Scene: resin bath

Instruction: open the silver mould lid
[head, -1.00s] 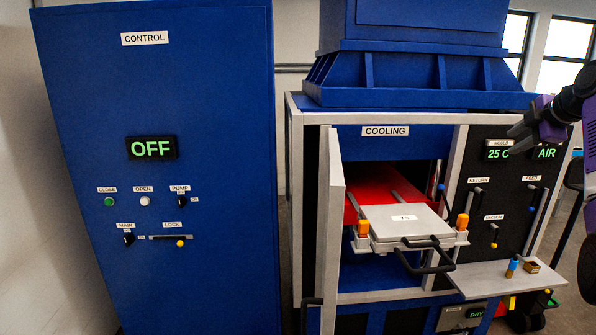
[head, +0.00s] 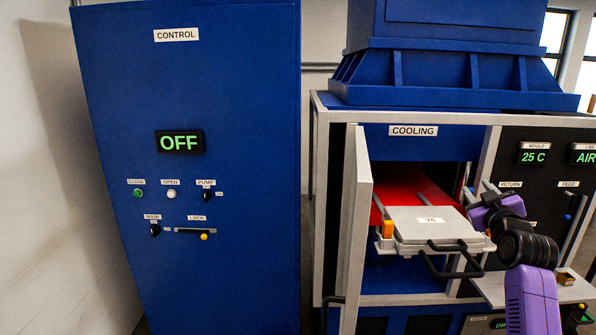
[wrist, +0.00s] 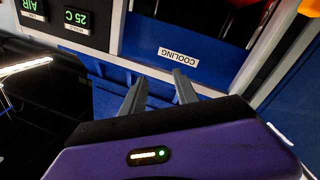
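The silver mould (head: 410,222) sits on a pulled-out support in front of the open cooling chamber. Its flat lid (head: 415,214) is shut and bears a white label (head: 431,220). Black bar handles (head: 450,265) stick out at its front. An orange clamp (head: 388,229) stands at its left side; the right side is partly hidden by my arm. My gripper (head: 474,198) is at the mould's right, near the back right corner; whether it touches cannot be told. In the wrist view my gripper (wrist: 155,82) has its two fingers apart with nothing between them.
The chamber door (head: 357,230) stands open just left of the mould. A blue control cabinet (head: 190,280) fills the left. A dark panel (head: 540,175) with displays and levers is on the right, above a grey shelf (head: 490,287) with a small brown box (head: 565,279).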

